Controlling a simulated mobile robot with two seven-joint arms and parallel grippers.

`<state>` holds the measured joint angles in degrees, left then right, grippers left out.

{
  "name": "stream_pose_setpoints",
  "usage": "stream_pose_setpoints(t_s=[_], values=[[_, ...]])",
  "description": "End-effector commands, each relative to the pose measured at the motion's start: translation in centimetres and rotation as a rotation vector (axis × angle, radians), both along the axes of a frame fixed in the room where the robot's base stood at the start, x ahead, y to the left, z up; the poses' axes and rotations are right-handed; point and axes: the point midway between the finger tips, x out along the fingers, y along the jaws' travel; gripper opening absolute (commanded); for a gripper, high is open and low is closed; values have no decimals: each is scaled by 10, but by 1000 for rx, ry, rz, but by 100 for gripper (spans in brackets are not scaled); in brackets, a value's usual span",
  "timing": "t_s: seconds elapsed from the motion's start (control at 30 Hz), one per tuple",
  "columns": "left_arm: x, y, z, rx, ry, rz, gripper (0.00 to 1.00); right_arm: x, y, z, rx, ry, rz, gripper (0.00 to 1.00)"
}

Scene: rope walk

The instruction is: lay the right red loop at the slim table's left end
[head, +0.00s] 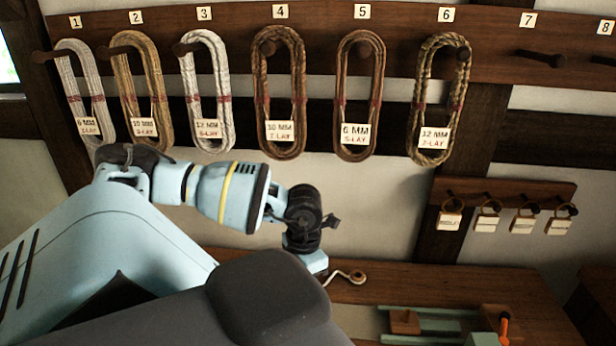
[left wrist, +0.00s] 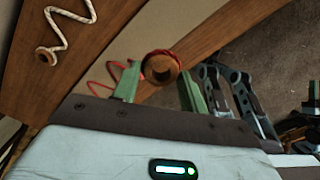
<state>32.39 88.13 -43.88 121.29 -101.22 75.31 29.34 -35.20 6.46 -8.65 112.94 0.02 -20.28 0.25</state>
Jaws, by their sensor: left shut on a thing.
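In the left wrist view my left gripper (left wrist: 158,97) has its green fingers on either side of a round brown piece with red cord over its top, which I take as the red loop (left wrist: 176,54). A thin red zigzag cord (left wrist: 101,87) shows beside the left finger. The wooden table top also shows in the left wrist view (left wrist: 105,45). I cannot tell which table end is below.
A white cord with a wooden ring lies on the table (head: 352,276). Green frames with a wooden block (head: 405,322) and an orange handle (head: 504,327) stand at the lower right. Several rope coils (head: 281,95) and small tagged rings (head: 488,218) hang on the wall.

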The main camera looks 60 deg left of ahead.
Motion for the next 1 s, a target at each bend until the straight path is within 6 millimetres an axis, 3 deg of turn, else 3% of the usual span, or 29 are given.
stream_pose_setpoints(t_s=[0.17,1.0], values=[[-3,3,0,2,2,0,30,0,0,0,0,0,0,36],[-70,55,1,3,2,1,30,0,-3,0,-10,-1,8,36]])
